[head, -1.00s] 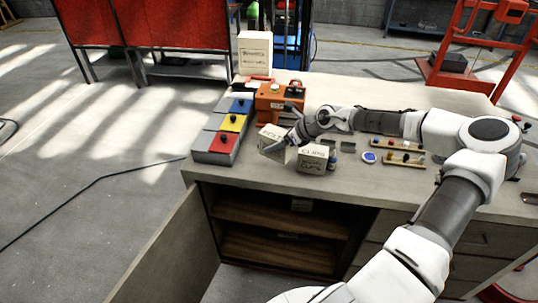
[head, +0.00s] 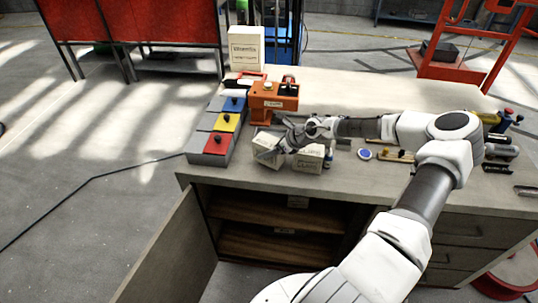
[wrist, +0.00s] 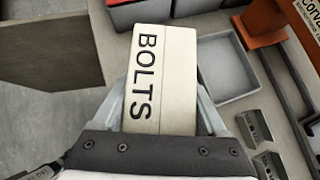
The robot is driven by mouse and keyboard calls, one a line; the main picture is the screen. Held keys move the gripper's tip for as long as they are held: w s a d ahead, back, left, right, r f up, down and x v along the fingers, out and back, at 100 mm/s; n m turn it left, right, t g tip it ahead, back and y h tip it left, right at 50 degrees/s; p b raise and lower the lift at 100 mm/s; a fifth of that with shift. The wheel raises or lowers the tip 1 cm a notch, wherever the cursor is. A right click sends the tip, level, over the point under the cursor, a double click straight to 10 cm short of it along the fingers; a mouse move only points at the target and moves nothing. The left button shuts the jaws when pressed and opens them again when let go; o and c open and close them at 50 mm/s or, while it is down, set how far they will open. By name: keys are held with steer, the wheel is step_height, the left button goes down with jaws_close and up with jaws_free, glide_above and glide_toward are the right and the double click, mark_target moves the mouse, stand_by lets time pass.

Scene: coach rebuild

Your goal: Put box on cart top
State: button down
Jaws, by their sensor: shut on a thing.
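My gripper (head: 285,143) is shut on a cream box, which is the bolts box (head: 267,150). In the wrist view the bolts box (wrist: 160,70) has "BOLTS" in black letters on its face and sits between the two fingers (wrist: 162,105). In the head view the box looks tilted, at the left part of the workbench (head: 350,90) near its front edge. I cannot tell how far it is above the top. A similar cream box (head: 307,158) stands just right of it. A red wheeled frame like a cart (head: 450,67) stands behind the bench at upper right.
A row of grey, red, yellow and blue bins (head: 212,145) lies left of the gripper. An orange device (head: 272,100) and a larger cream carton (head: 246,48) stand behind. Small tools and bottles lie to the right. The bench's back middle is clear.

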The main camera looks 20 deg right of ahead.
steer(key=shift+f, duration=1.4)
steer(key=shift+f, duration=0.2)
jaws_free()
steer(key=shift+r, duration=0.1)
steer(key=shift+s+d+r, duration=0.1)
steer(key=shift+r, duration=0.05)
steer(key=v, duration=1.1)
steer(key=shift+s+r, duration=0.15)
steer(key=shift+r, duration=0.15)
